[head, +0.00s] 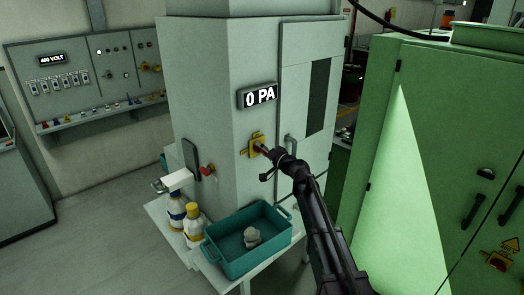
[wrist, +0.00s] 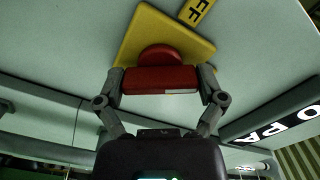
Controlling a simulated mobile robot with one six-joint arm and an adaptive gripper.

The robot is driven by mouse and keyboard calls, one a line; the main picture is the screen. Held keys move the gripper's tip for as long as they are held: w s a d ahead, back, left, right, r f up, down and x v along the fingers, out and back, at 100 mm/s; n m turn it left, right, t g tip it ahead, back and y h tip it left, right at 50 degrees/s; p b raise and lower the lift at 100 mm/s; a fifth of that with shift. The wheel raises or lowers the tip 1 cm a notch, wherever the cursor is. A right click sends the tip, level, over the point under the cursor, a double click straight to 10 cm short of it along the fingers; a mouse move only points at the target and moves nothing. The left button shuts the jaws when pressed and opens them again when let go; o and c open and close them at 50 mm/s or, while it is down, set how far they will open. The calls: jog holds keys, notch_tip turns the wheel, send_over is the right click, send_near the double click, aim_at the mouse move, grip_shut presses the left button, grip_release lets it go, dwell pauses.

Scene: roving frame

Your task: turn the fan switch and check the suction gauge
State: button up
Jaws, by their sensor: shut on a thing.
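The fan switch is a red handle (wrist: 160,80) on a yellow plate (wrist: 142,36), fixed to the front of a grey-green cabinet; the yellow plate also shows in the head view (head: 257,142). My gripper (wrist: 162,82) is shut on the red handle, one finger on each side of it. In the head view my gripper (head: 268,150) reaches the plate from the lower right and hides much of the switch. The suction gauge (head: 258,95) above the switch reads "0 PA". In the wrist view the gauge (wrist: 270,128) shows only in part, tilted.
A teal bin (head: 228,266) with a pale object inside stands on a table below the switch, beside bottles with blue and yellow (head: 193,225). A green cabinet (head: 440,150) stands close right of my arm. A 400 VOLT panel (head: 85,78) is at the left wall.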

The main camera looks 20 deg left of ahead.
jog(key=m, duration=0.6)
jog(key=shift+m, duration=0.3)
dwell(0.4)
jog(key=o, duration=0.8)
jog(key=v, duration=1.2)
jog(key=shift+f, duration=0.1)
